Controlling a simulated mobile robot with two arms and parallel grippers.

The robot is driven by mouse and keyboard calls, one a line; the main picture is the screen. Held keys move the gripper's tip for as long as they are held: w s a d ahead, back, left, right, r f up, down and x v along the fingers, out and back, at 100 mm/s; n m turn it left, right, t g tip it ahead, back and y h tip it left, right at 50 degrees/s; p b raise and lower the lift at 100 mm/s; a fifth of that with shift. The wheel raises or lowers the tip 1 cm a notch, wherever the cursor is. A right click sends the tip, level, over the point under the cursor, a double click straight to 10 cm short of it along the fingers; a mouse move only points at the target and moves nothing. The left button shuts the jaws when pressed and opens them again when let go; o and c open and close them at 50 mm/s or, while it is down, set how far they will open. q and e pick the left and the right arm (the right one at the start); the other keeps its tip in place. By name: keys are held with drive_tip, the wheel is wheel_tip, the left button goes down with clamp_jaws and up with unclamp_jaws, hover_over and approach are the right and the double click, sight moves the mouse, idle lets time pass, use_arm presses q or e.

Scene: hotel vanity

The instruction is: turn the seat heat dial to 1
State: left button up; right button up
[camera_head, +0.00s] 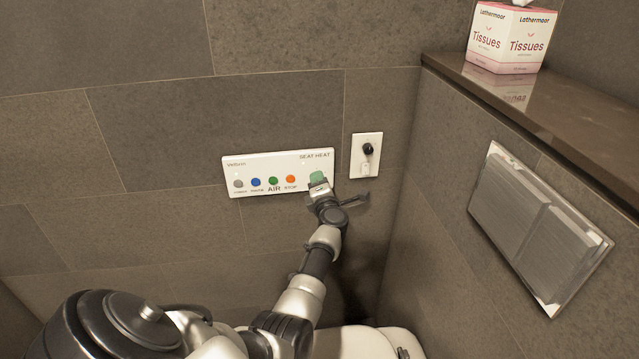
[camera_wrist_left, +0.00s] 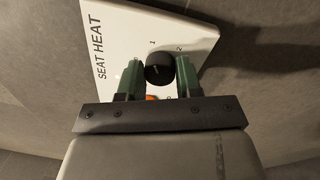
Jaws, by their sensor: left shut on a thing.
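A white control panel (camera_head: 235,165) marked SEAT HEAT is on the tiled wall. Its seat heat dial (camera_wrist_left: 160,68) is a round black knob in the left wrist view, with a 1 and a 2 printed beyond it. My left gripper (camera_head: 317,178) is at the panel's right end, shut on the dial with one green finger on each side. In the head view the gripper covers the dial. I cannot clearly tell which number the dial points to. My right gripper is not in view.
Coloured buttons, including an orange one (camera_head: 290,180), line the panel left of the gripper. A white wall plate (camera_head: 357,140) with a black knob is close on the right. A tissue box (camera_head: 508,38) stands on the ledge (camera_head: 570,115). A metal plate (camera_head: 535,225) is on the right wall.

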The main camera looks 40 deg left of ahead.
use_arm(q)
drive_tip(key=shift+f, duration=0.15)
drive_tip(key=o, duration=0.9)
drive_tip(key=p+v, duration=0.1)
drive_tip(key=v, duration=1)
